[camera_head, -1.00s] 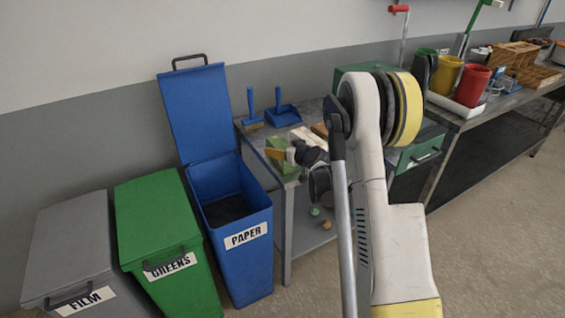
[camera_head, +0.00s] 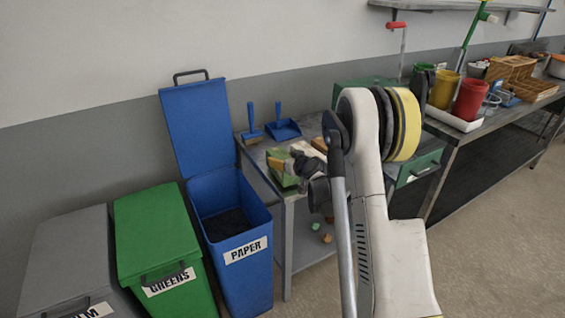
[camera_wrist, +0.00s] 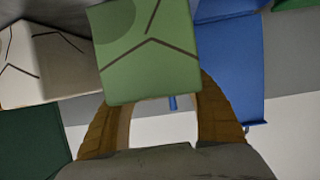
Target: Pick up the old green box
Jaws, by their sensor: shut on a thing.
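The green box (camera_head: 289,181) is at the front left corner of the grey metal table, with my gripper (camera_head: 281,164) at it. In the wrist view the green box (camera_wrist: 150,55), with dark lines and a darker round patch on its face, lies between the two tan fingers of my gripper (camera_wrist: 158,98). The gripper is shut on it. I cannot tell whether the box still touches the tabletop.
A pale box (camera_wrist: 55,68) lies close beside the green one. A blue dustpan (camera_head: 283,130) and brush (camera_head: 252,134) are behind. The blue PAPER bin (camera_head: 232,225) stands open left of the table (camera_head: 287,240), beside the closed GREENS bin (camera_head: 155,235) and a grey bin (camera_head: 68,260).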

